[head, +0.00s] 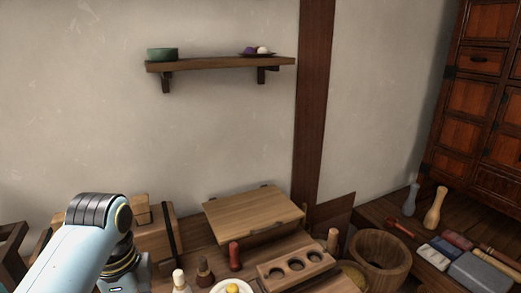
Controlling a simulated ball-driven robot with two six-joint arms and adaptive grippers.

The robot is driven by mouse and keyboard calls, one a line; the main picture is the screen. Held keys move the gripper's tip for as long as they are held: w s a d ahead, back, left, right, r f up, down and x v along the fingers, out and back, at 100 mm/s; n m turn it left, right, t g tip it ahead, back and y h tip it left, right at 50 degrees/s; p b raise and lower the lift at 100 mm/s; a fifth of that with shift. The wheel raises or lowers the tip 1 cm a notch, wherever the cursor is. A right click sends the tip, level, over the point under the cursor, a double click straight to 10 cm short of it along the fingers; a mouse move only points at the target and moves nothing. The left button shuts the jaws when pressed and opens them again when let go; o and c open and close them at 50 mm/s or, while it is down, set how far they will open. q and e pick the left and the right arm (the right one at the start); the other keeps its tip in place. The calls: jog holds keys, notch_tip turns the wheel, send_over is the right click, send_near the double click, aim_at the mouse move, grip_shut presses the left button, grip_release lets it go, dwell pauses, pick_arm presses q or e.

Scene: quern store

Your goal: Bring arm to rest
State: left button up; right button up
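One arm of mine (75,250) comes in at the lower left of the head view. It shows a pale blue link, a dark ringed joint bent over at the top, and a second joint lower down near the bottom edge. Its gripper is out of the picture, so its fingers and anything in them are hidden. I take this to be my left arm from the side it enters. My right arm and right gripper do not show.
A wooden table carries a slanted board (253,212), a block with round holes (296,266), small bottles and a red peg (234,256). A wooden tub (379,259) stands right of them. Wooden boxes (155,240) sit close behind my arm. A wall shelf (220,64) hangs above.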

pick_arm(q)
jog(key=s+a+r+n+t, duration=0.2)
jog(key=s+r+n, duration=0.2)
jog(key=s+n, duration=0.4)
jog(key=s+a+r+n+t, duration=0.1)
jog(key=s+a+r+n, duration=0.4)
jog(key=s, duration=0.6)
notch_tip(320, 180, down, 32)
jog(key=s+n+g+b, duration=0.1)
jog(key=b, duration=0.5)
jog(key=s+a+f+g+b, duration=0.1)
jog(key=s+f+b, duration=0.3)
jog(key=s+f, duration=1.5)
notch_tip(320, 180, down, 3)
jog(key=shift+a+r+n+y+b, duration=0.1)
jog(key=shift+a+n+y+b, duration=0.1)
jog(key=shift+n+y+b, duration=0.15)
jog(key=shift+g, duration=0.3)
